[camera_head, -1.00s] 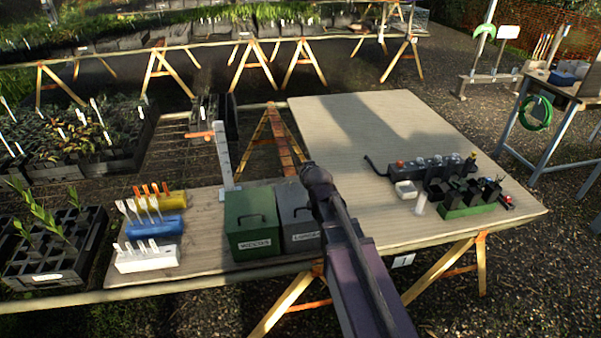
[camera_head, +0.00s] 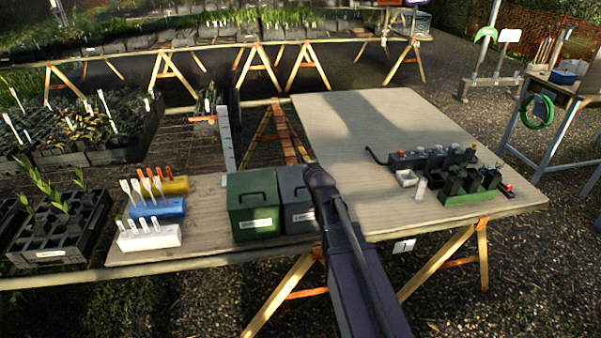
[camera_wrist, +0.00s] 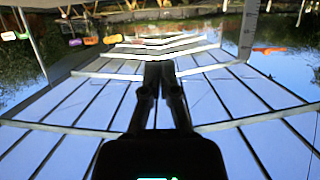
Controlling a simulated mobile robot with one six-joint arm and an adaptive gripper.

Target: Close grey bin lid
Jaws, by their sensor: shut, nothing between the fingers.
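The grey bin (camera_head: 293,196) stands on the wooden table just right of the green bin (camera_head: 253,222). Its lid with a dark handle shows on top and looks down or nearly down; I cannot tell whether it is fully flush. My arm crosses in front of the bin's right side and hides part of it. In the wrist view my gripper (camera_wrist: 158,72) has its two dark fingers together with nothing between them. The fingers are hidden in the head view, so I cannot tell whether they touch the lid.
White, blue (camera_head: 157,208) and yellow tool blocks stand left of the bins. An upright ruler (camera_head: 226,140) stands behind them. A green rack (camera_head: 470,196) and a dark row of knobs lie at the table's right. The table middle is clear.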

